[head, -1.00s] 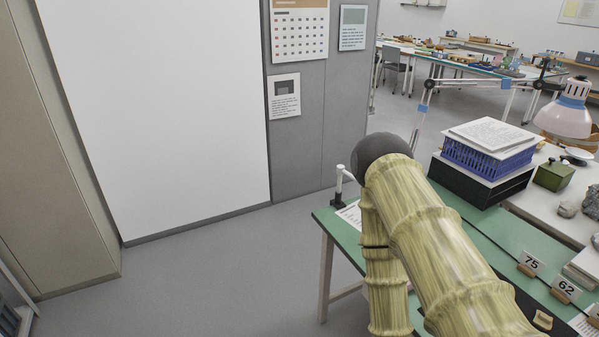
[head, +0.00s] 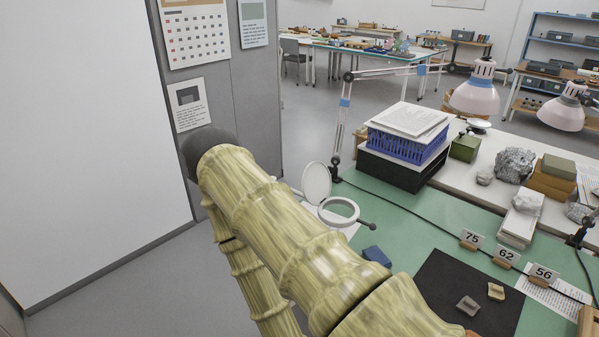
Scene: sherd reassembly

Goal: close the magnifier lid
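The magnifier (head: 340,211) stands on the green table, left of the middle, as a white ring on a stand with a dark knob at its right. Its round white lid (head: 317,183) is raised, standing nearly upright at the ring's back left. My arm, in a yellow-green ribbed sleeve, crosses the lower left in front of the table and hides the magnifier's near left side. My gripper is not in view.
A blue basket with papers (head: 408,143) sits on a black box behind the magnifier. A blue piece (head: 376,255) lies nearer. Number cards (head: 505,256) and a black mat with sherds (head: 440,295) are at right. A lamp (head: 476,92) hangs over the back.

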